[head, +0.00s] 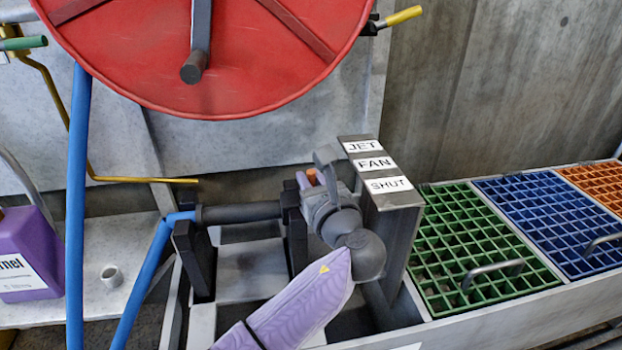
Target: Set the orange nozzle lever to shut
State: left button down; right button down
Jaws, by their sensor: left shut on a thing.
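The orange nozzle lever (312,177) shows only as a small orange piece at my left gripper, which hides most of it. My left gripper (322,172) is shut on the lever, beside the label post. The label post (392,205) carries three labels from back to front: JET, FAN and SHUT (390,184). The lever's piece is to the left of the JET and FAN labels; its exact setting is hidden. The dark nozzle (240,211) lies on black supports, joined to a blue hose (76,200). My right gripper is not in the view.
A red hose reel (205,50) hangs above at the back. Green (480,250), blue and orange grates lie at the right. A yellow rod (140,180) sticks out at left.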

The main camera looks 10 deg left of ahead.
pick_arm(q)
jog(key=shift+s+f+t+y, duration=0.1)
jog(key=shift+s+t+y, duration=0.2)
jog(key=shift+t, duration=0.2)
jog(key=shift+d, duration=0.1)
jog(key=c, duration=0.6)
grip_release()
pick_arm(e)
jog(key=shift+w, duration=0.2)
pick_arm(q)
jog(key=s, duration=0.1)
jog(key=d+p, duration=0.1)
jog(key=s+p, duration=0.1)
jog(key=shift+s+d+r, duration=0.2)
jog(key=shift+s+r, duration=0.05)
jog(key=shift+s, duration=0.1)
jog(key=p, duration=0.4)
send_near(312, 180)
jog(key=shift+w+f, duration=0.1)
jog(key=shift+f, duration=0.45)
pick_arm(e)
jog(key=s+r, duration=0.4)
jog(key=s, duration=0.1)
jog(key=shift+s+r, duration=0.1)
